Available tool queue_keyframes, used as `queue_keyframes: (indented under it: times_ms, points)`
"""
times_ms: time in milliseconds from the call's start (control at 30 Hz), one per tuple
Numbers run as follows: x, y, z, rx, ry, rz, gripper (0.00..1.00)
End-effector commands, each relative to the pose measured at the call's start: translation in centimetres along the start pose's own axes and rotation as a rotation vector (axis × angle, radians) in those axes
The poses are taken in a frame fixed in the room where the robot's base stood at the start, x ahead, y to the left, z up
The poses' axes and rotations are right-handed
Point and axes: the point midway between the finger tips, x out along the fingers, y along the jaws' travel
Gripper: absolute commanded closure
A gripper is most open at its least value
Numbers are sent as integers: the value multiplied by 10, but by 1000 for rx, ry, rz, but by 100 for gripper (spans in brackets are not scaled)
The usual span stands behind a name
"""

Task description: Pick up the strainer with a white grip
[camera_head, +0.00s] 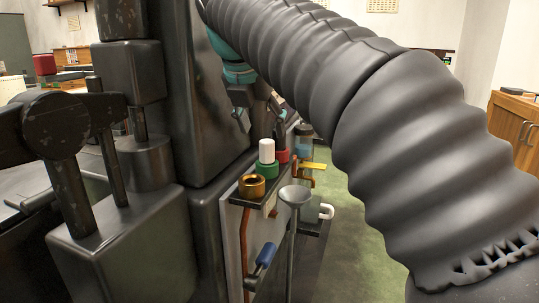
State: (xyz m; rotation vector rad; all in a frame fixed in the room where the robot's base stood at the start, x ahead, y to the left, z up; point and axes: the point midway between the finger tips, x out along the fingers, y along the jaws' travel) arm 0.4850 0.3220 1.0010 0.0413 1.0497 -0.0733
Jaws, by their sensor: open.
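A white upright grip (266,150) stands out of a green ring on the small rack beside the dark machine. Its lower part is hidden, so I cannot tell whether it belongs to the strainer. A second white piece, a loop-shaped handle (326,211), shows lower right on the rack. No strainer bowl or mesh is clearly visible. My gripper (276,104) is small and dark, behind and above the rack, below my teal arm joint. It is open, and partly hidden by the machine and the ribbed hose. I see nothing held in it.
The rack also carries a brass ring (251,186), a red holder (283,156) and a yellow piece (313,166). A blue-handled tool (265,256) is on its side. A grey round-topped post (294,196) stands in front. A big ribbed hose (400,120) crosses the right side.

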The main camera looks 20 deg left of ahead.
Motion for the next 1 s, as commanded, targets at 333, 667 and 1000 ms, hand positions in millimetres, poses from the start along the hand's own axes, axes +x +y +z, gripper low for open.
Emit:
queue_keyframes:
  times_ms: [333,667,1000]
  points:
    - [29,0,-2,-1,2,-1,38]
    - [59,0,-3,-2,-1,0,38]
    - [59,0,-3,-2,-1,0,73]
